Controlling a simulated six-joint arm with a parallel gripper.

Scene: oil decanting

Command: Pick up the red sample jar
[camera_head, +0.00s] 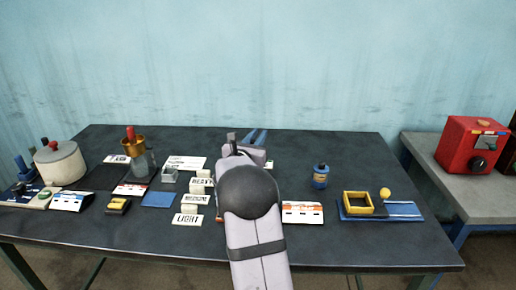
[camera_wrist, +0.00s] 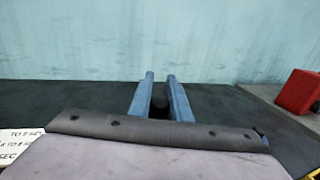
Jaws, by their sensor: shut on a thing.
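My gripper (camera_head: 257,137) reaches over the far middle of the dark table in the head view, with its blue fingers pointing away. In the wrist view the two blue fingers (camera_wrist: 161,92) are closed on a small dark-topped object (camera_wrist: 158,104). Only its black top shows between them; its body and colour are hidden, so I cannot tell whether it is the red sample jar. No red jar shows clearly elsewhere on the table.
Left of my arm are label cards (camera_head: 186,163), a brass funnel (camera_head: 133,147) on a clear vessel and a white pot (camera_head: 60,162). At right a blue tray (camera_head: 405,211) holds a yellow frame (camera_head: 357,202). A red box (camera_head: 470,142) stands on the side table.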

